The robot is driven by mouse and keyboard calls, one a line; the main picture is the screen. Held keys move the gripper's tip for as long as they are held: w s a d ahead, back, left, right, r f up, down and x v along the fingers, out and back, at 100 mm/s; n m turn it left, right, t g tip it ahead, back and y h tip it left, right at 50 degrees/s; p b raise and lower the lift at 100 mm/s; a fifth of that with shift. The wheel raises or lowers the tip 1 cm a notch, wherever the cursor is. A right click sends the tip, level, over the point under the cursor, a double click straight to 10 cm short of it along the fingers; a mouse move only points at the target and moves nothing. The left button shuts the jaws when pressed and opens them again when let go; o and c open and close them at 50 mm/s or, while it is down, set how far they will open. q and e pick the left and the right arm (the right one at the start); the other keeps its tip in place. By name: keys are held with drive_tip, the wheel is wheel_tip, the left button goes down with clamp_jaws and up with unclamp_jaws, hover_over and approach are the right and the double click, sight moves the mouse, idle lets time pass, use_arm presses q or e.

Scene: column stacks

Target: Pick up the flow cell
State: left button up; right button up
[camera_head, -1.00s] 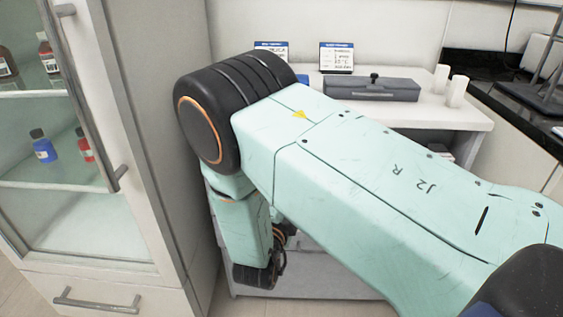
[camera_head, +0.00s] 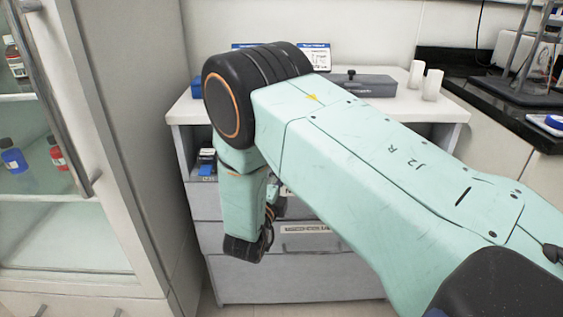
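I cannot make out a flow cell in this view. My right arm crosses the middle of the view from the lower right, and its forearm hangs down in front of the white bench (camera_head: 450,106). The arm hides much of the bench top and its shelf. I cannot make out fingers at the arm's dark lower end. My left gripper is out of view. A long dark grey box (camera_head: 358,86) with a black knob lies on the bench top.
Two white cylinders (camera_head: 431,85) and a label stand (camera_head: 317,57) are on the bench. A small dark-and-blue item (camera_head: 207,160) sits on its shelf above grey drawers (camera_head: 300,275). A glass cabinet with bottles (camera_head: 14,157) stands left. A black counter (camera_head: 510,98) is right.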

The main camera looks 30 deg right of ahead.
drive_tip(key=shift+x, duration=0.9)
drive_tip(key=shift+w+a, duration=0.1)
drive_tip(key=shift+a, duration=0.05)
clamp_jaws()
